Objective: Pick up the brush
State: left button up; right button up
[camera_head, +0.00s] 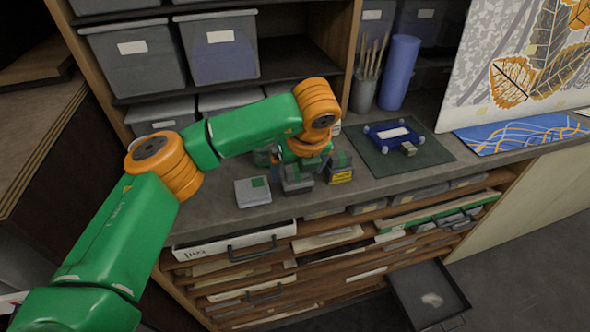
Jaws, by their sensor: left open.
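Several thin brushes (372,57) stand upright in a grey cup (363,95) at the back of the counter, beside a blue cylinder. My left gripper (297,180) is low over the counter's middle, left of the cup and in front of it. It points down among small grey and green jars or blocks, so its fingertips are hard to make out. It is open. I cannot see any brush between its fingers. My right gripper is not in view.
A flat grey box (253,194) and a yellow-labelled block (340,174) flank the gripper. A dark mat (435,154) holds a blue frame (393,127) and a small block. Shelved bins (135,65) stand behind. A drawer (408,300) juts out below.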

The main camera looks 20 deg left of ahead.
pick_arm(q)
jog(key=shift+x, duration=0.9)
jog(key=shift+s, duration=0.1)
jog(key=c, duration=1.3)
jog(key=shift+r+b, duration=0.25)
jog(key=shift+b, duration=0.15)
jog(key=shift+c, duration=0.2)
notch_tip(320, 180, up, 3)
jog(key=shift+s+d+b, duration=0.1)
jog(key=shift+s+b, duration=0.1)
jog(key=shift+b, duration=1)
jog(key=s+d+r+b, duration=0.3)
jog(key=s+r, duration=0.6)
jog(key=s, duration=0.4)
jog(key=shift+r, duration=0.35)
